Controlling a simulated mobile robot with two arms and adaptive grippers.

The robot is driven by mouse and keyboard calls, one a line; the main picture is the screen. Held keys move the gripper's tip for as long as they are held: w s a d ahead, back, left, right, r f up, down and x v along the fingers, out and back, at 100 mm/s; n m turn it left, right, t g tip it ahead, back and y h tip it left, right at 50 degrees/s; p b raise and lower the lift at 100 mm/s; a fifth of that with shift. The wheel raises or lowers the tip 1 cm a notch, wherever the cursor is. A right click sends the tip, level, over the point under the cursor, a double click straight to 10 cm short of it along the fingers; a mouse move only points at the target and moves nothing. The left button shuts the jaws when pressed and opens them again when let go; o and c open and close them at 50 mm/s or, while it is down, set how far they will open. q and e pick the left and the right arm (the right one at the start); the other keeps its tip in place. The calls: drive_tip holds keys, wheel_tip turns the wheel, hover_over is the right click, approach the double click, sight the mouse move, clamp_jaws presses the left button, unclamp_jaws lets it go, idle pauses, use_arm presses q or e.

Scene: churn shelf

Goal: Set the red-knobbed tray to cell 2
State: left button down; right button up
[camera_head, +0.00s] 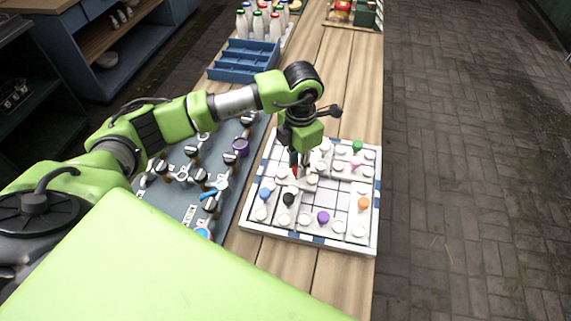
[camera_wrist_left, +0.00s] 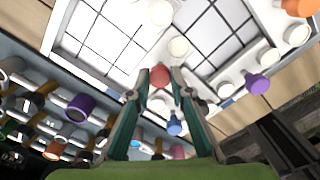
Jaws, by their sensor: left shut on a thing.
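The white puzzle board (camera_head: 246,222) lies on the wooden bench, with a grid floor and white trays bearing round knobs. The red knob (camera_head: 295,173) of the red-knobbed tray stands in the left half of the board, under my left gripper (camera_head: 295,161). The left wrist view shows the red knob (camera_wrist_left: 158,76) between the fingertips of my left gripper (camera_wrist_left: 159,82), which is shut on it. The gripper hides much of that tray. I cannot read which cell is number 2. My right gripper is not in view.
Black (camera_head: 289,198), blue (camera_head: 265,194), purple (camera_head: 323,217), orange (camera_head: 363,203), pink (camera_head: 356,162) and green (camera_head: 357,146) knobs stand around the red one. A grey valve panel (camera_head: 177,209) lies left of the board. A blue crate (camera_head: 243,72) and bottles (camera_head: 259,27) stand behind.

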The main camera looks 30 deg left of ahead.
sight(307, 180)
use_arm(q)
drive_tip(key=d, duration=0.3)
drive_tip(key=shift+w+b, duration=0.3)
drive_tip(key=shift+w, duration=0.1)
drive_tip(key=shift+a, duration=0.2)
drive_tip(key=c, duration=1.8)
unclamp_jaws()
drive_tip(key=shift+d, duration=0.1)
wheel_tip(307, 180, up, 12)
drive_tip(key=shift+r, duration=0.1)
drive_tip(key=shift+s, duration=0.1)
